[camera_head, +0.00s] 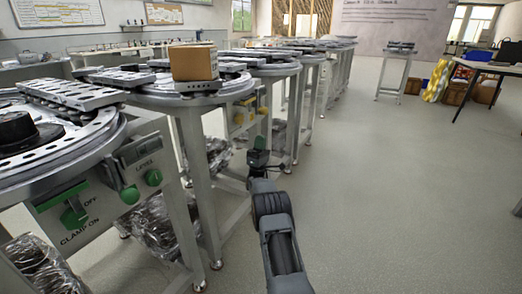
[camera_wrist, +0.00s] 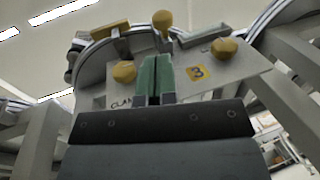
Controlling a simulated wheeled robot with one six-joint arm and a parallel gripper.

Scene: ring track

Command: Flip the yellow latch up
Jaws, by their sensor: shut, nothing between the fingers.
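Yellow fittings sit on a pale control panel (camera_wrist: 200,75) in the wrist view. A flat yellow bar (camera_wrist: 110,29) at upper left looks like the latch, but I cannot tell for sure. A yellow ball-ended lever (camera_wrist: 162,20) stands at top centre. Round yellow knobs are at left (camera_wrist: 124,71) and right (camera_wrist: 224,47). My gripper (camera_wrist: 156,62), with green fingers, is shut and empty in front of the panel, below the ball-ended lever. In the head view my gripper (camera_head: 259,147) is low beside the yellow-fitted panel (camera_head: 242,116); the latch is too small to tell there.
Round metal tables stand in a row at left, one bearing a cardboard box (camera_head: 194,63). The nearest table's panel has green controls (camera_head: 153,177). Table legs and wrapped bundles (camera_head: 160,225) stand below. The floor (camera_head: 390,190) at right is clear.

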